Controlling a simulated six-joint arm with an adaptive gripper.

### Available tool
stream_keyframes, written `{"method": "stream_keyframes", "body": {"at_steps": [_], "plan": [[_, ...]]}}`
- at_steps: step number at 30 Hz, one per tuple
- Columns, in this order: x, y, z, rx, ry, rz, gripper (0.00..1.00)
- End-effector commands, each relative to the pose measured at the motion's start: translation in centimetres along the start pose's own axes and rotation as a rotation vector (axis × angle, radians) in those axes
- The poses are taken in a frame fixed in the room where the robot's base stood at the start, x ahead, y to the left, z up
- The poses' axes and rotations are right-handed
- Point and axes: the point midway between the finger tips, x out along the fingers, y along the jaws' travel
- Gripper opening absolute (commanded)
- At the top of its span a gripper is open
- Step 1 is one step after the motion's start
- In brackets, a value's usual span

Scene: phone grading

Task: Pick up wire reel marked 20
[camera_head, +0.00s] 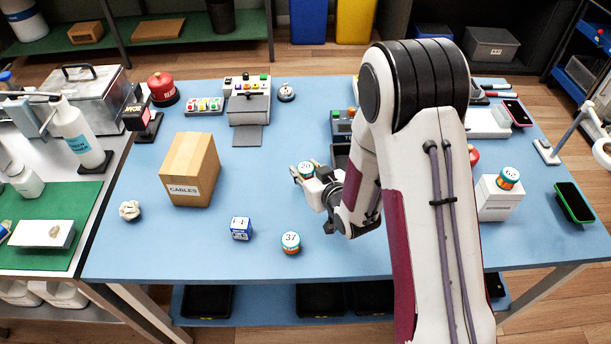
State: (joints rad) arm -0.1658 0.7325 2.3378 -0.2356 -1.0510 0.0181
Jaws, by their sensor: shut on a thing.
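The wire reel marked 20 (306,167) has a white round top with the number facing up. It sits between the fingers of my gripper (301,174), which is shut on it. My gripper reaches in from the right, over the middle of the blue table (270,210). Whether the reel touches the table or hangs above it I cannot tell. Another reel, marked 37 (291,242), stands on the table in front of my gripper.
A cardboard box marked CABLES (190,170) stands to the left. A small blue and white box (241,228) is near reel 37. Another reel (508,178) sits on a white box (498,200) at the right. A green phone (574,202) lies near the right edge.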

Motion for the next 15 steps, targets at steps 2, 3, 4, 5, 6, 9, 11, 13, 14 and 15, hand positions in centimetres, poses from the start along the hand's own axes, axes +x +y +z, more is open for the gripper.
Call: {"method": "stream_keyframes", "body": {"at_steps": [2,3,4,5,6,9,11,13,14,15], "plan": [[-0.5,0.0,-1.0,-0.001,0.004,0.000,0.11],[-0.6,0.0,-1.4,-0.001,0.003,0.000,0.11],[-0.8,0.0,-1.7,0.000,0.003,0.000,0.11],[-0.9,0.0,-2.0,0.000,0.004,0.000,0.11],[-1.1,0.0,-2.4,0.000,0.003,0.000,0.11],[-1.5,0.0,-3.3,-0.001,0.004,0.000,0.11],[-1.7,0.0,-3.7,-0.001,0.003,-0.001,0.11],[-2.0,0.0,-4.2,-0.001,0.003,-0.001,0.11],[-2.0,0.0,-4.3,-0.001,0.002,-0.001,0.11],[-2.1,0.0,-4.4,-0.001,0.001,0.000,0.11]]}}
